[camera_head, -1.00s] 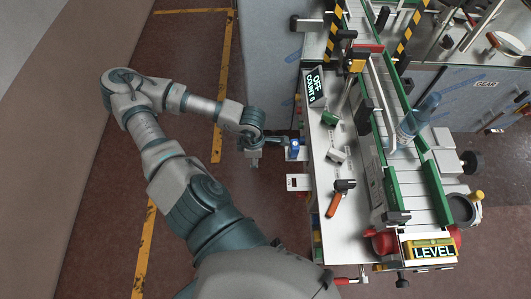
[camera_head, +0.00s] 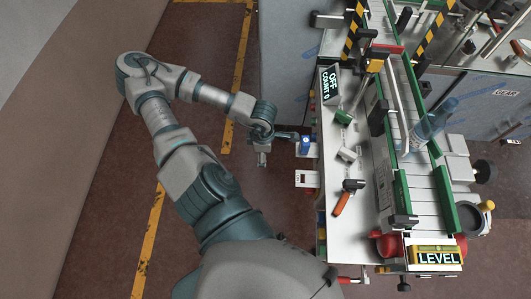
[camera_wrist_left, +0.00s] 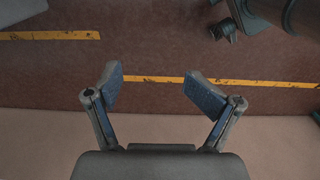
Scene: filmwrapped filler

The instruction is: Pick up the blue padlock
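A small blue object (camera_head: 305,145), which looks like the blue padlock, sits on a small pale ledge at the left edge of the machine's white work surface. It is too small to make out its shackle. My left gripper (camera_head: 262,160) hangs just left of it, over the floor and apart from it. In the left wrist view the two blue-padded fingers of the left gripper (camera_wrist_left: 156,92) are spread apart with nothing between them, and the padlock does not show. My right gripper is not in view.
The white work surface (camera_head: 350,235) holds a green block (camera_head: 343,117), a grey block (camera_head: 347,154) and an orange-handled tool (camera_head: 342,203). A white switch plate (camera_head: 307,179) juts out below the ledge. A green-railed conveyor (camera_head: 425,195) runs to the right. Open floor lies left.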

